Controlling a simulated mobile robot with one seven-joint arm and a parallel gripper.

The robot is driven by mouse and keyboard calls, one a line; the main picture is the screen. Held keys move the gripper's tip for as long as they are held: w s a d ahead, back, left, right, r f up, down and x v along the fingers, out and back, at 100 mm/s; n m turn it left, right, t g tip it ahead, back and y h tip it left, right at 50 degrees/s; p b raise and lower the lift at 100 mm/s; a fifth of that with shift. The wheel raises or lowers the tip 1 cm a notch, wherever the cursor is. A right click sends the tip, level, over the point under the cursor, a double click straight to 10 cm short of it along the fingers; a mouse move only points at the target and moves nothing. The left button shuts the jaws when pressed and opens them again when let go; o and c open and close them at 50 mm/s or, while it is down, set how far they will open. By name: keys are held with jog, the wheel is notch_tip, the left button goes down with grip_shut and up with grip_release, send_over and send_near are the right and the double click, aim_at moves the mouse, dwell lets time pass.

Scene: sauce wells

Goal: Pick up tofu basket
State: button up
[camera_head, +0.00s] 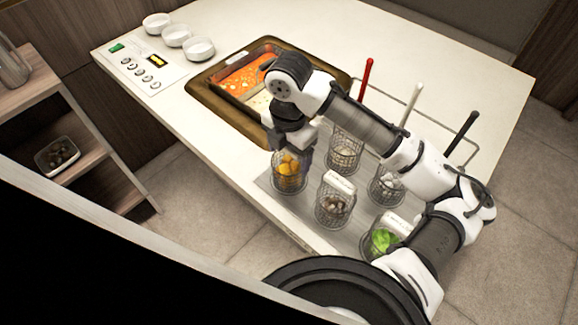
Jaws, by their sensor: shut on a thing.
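A round wire basket with yellow-orange pieces (289,172), which I take to be the tofu basket, is at the left front of the group of baskets. My gripper (304,155) points down at its upper right side and is shut on it. The fingertips and the basket's handle are largely hidden by my wrist. The basket looks upright, at or just above the metal plate; I cannot tell if it touches.
Several other wire baskets stand close by, one with dark pieces (334,206) and one with green leaves (381,240). A sunken pan (205,100) with orange and pale broth lies behind to the left. White bowls (176,35) stand at the far left.

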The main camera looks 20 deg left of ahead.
jog(key=shift+r, duration=0.1)
notch_tip(320, 180, up, 20)
dwell(0.5)
